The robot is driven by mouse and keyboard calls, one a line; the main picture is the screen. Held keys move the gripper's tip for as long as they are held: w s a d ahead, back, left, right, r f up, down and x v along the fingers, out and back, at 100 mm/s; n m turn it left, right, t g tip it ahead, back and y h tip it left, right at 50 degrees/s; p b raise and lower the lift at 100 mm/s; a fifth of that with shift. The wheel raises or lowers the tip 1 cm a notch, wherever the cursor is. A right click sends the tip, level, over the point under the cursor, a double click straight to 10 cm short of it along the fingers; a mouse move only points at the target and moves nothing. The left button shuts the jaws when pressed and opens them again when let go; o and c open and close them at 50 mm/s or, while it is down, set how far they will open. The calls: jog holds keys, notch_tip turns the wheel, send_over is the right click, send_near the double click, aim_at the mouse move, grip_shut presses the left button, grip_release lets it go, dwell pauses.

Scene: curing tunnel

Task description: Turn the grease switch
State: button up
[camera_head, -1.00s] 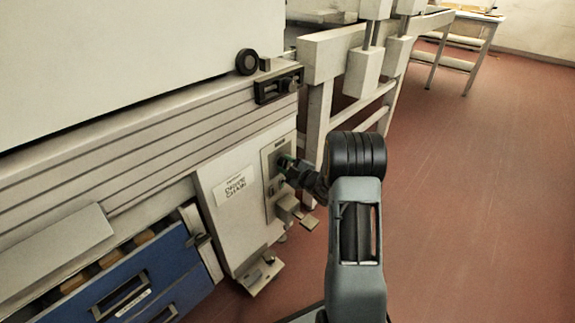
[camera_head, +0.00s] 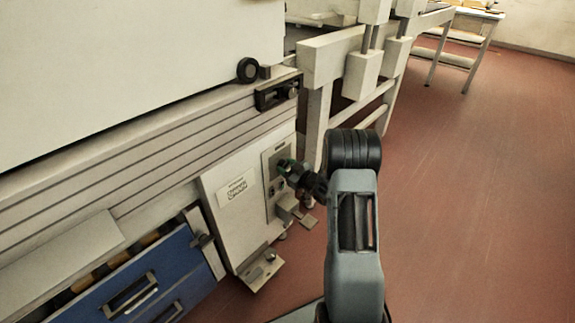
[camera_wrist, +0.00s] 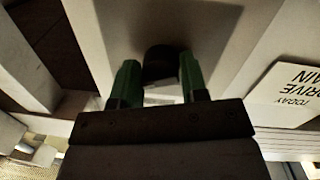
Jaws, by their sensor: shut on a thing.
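The grease switch (camera_wrist: 160,62) shows in the wrist view as a dark rounded knob on a pale panel, between the two green fingers of my gripper (camera_wrist: 158,82). The fingers stand on either side of it and are shut on it. A small pale label lies just below the knob, partly covered. In the head view my gripper (camera_head: 284,163) is at the upper part of the narrow switch panel (camera_head: 270,182) on the white cabinet's front. The knob is hidden there by the fingers, and its turned angle cannot be read.
A white sign (camera_head: 237,188) about the drive chain sits left of the panel. A small box-like fitting (camera_head: 287,206) sticks out below my gripper. A blue drawer (camera_head: 130,290) is at lower left. White frame legs (camera_head: 314,125) stand behind; red floor is clear at right.

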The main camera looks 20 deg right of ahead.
jog(key=shift+m, duration=0.5)
jog(key=o, duration=0.9)
jog(key=p+v, duration=0.3)
jog(key=v, duration=1.1)
jog(key=shift+w, duration=0.1)
